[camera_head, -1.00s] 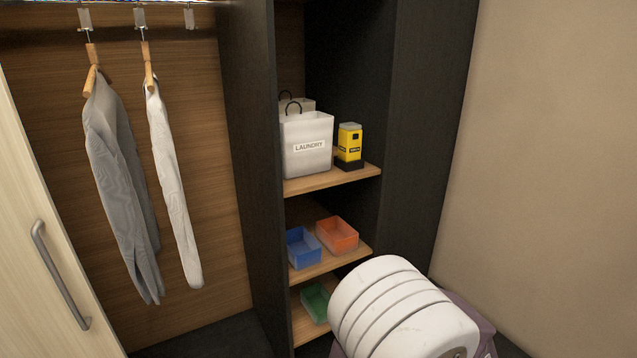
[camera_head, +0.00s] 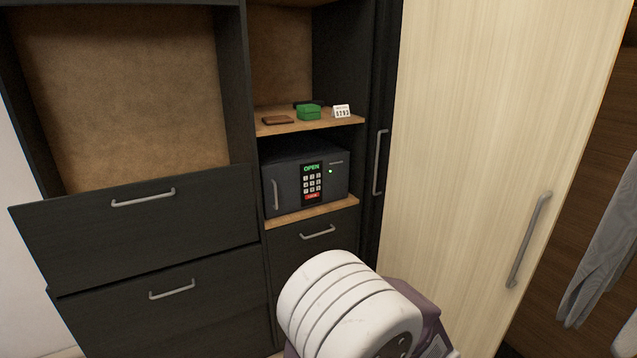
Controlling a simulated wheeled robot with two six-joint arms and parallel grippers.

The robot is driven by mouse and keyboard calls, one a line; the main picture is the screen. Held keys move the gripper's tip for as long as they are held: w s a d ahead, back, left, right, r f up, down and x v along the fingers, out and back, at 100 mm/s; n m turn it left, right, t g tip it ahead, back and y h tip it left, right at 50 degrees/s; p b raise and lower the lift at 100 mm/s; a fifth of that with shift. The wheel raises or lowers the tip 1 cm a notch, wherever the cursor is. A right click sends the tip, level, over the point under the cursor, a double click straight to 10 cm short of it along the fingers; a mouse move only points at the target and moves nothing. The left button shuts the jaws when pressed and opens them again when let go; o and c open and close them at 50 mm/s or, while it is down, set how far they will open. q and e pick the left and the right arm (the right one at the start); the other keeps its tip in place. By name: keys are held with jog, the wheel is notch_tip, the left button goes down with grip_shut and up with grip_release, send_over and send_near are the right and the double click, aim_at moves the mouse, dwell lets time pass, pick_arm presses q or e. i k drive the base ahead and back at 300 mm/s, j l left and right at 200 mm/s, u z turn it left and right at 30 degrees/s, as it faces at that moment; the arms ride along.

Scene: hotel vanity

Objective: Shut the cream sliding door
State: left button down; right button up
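The cream sliding door (camera_head: 480,130) is a tall pale wood panel on the right of the head view. Its grey bar handle (camera_head: 529,240) is near its right edge. To the right of that edge the wardrobe is open, with a grey garment (camera_head: 606,250) hanging in front of brown wood. A dark panel with its own vertical handle (camera_head: 380,162) stands at the cream door's left edge. Neither of my grippers is in view; only a white rounded part of my own body shows at the bottom, hiding the lower door's left corner.
A dark safe (camera_head: 285,185) reading OPEN sits on a shelf left of the door. Dark drawers (camera_head: 140,225) fill the left.

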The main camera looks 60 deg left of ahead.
aim_at(498, 102)
jog(key=u, duration=1)
